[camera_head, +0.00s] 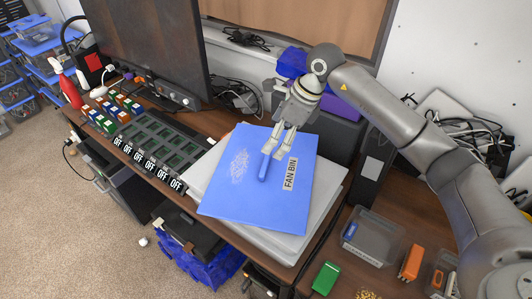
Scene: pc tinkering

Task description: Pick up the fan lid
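The fan lid (229,195) is a flat blue panel with a "FAN BIN" label and a raised blue handle (263,171) near its middle. It lies on top of a pale grey box. My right gripper (273,154) reaches down from the upper right, with its fingertips at the upper end of the handle. A gap shows between its two fingers, and the handle's upper end lies at the tips. Whether the fingers touch the handle is not clear. My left gripper is not in view.
The pale grey box (308,230) sits under the lid on the brown desk. A monitor (150,45) and a switch panel (160,145) stand to the left. A dark box with a purple top (335,108) is behind. Clear bins (372,238) and a green block (325,278) lie at front right.

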